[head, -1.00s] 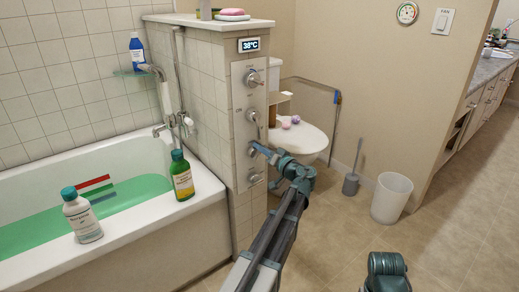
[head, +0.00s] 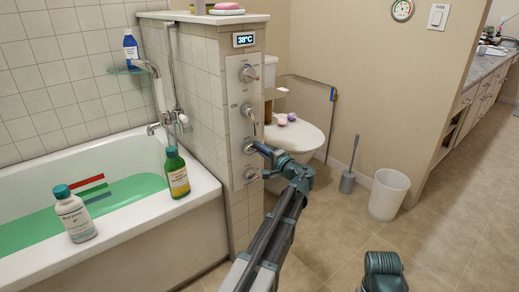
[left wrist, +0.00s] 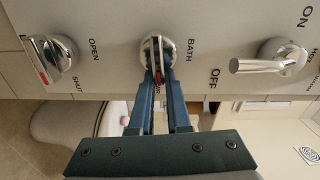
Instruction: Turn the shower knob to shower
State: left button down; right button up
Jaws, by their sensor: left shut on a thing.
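The shower knob (left wrist: 150,52) is a chrome knob with a bar-shaped handle, in the middle of the left wrist view. It is the third control down on the grey panel (head: 239,125) in the head view. The word BATH is printed beside it. A red mark on its handle faces toward my fingers, where small lettering is mostly hidden. My left gripper (left wrist: 158,88) is shut on the handle; it also shows in the head view (head: 256,148), reaching the panel from the front right. My right gripper is out of view.
A lever (left wrist: 270,60) marked ON and OFF and another knob (left wrist: 48,60) marked OPEN and SHUT flank the gripped knob closely. A display (head: 244,40) reads 38°C. The bathtub (head: 150,232) stands left, the toilet (head: 300,138) behind. Floor on the right is mostly clear.

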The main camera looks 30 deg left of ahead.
pick_arm(q)
jog(key=shift+s+a+f+m, duration=0.15)
jog(key=shift+s+f+m, duration=0.15)
jog(key=shift+s+m, duration=0.15)
jog(key=shift+s, duration=0.1)
jog(key=c, duration=0.9)
grip_release()
jog(key=shift+a, duration=0.1)
jog(key=shift+r, duration=0.1)
jog(key=shift+w, duration=0.3)
jog(key=v, duration=1.4)
jog(key=a+n, duration=0.1)
jog(key=a, duration=0.2)
jog(key=w+a+n, duration=0.1)
jog(key=a+n, duration=0.1)
jog(key=a, duration=0.2)
jog(key=w+a+n, duration=0.1)
jog(key=a+n, duration=0.1)
jog(key=a, duration=0.2)
jog(key=shift+w+a, duration=0.15)
jog(key=shift+a, duration=0.1)
